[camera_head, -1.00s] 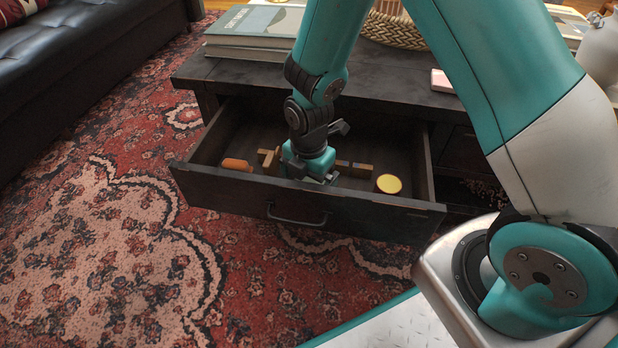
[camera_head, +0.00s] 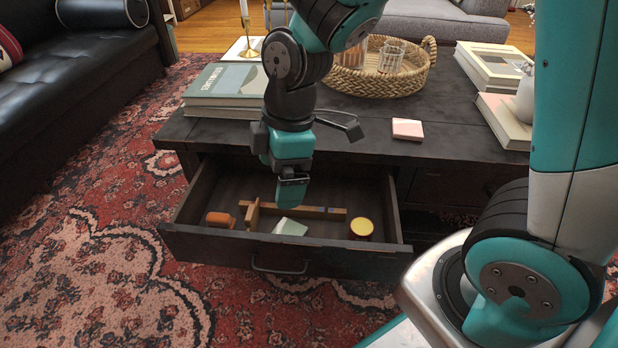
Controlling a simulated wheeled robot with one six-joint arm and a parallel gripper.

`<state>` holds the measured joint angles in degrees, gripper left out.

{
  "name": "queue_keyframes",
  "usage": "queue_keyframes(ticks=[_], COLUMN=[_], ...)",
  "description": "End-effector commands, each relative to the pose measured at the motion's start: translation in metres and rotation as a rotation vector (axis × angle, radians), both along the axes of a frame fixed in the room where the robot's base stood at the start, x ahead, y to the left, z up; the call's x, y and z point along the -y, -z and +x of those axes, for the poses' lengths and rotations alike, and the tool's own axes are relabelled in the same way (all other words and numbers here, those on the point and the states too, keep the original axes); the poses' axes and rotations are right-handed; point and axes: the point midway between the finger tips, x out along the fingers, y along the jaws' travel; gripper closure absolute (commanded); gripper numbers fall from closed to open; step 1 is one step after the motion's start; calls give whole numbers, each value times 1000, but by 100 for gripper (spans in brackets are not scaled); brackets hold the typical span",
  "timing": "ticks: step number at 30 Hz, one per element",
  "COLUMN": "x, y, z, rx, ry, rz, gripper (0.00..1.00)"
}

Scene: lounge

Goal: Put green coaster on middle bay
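The pale green coaster (camera_head: 290,227) lies in the open drawer (camera_head: 285,251), in the middle part, just in front of a long wooden divider (camera_head: 318,212) and right of a short wooden piece (camera_head: 253,214). It looks slightly tilted. My gripper (camera_head: 291,198) is above and behind the coaster in the picture, pointing down over the drawer. It appears apart from the coaster. The fingers are seen edge-on, so their opening does not show.
An orange object (camera_head: 220,220) lies at the drawer's left, a yellow-topped round tin (camera_head: 361,228) at its right. On the dark table (camera_head: 450,143) are a pink square coaster (camera_head: 407,129), books (camera_head: 228,90) and a woven tray (camera_head: 375,84) with glasses.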

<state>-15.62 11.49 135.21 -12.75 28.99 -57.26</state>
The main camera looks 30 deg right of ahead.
Motion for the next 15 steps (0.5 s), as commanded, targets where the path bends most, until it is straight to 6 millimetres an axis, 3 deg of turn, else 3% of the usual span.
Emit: queue_keyframes(ticks=[1, 3, 6, 10, 15], x=[-4, -8, -11, -12, -11], y=[-23, -48, -72, -87, -93], z=[-18, -45, -79, -109, -122], rx=[-16, -64, -131, -194, -226], ry=[119, 291, 492, 659, 737], rz=[37, 81, 123, 148, 154], gripper=[0, 0, 0, 0, 0])
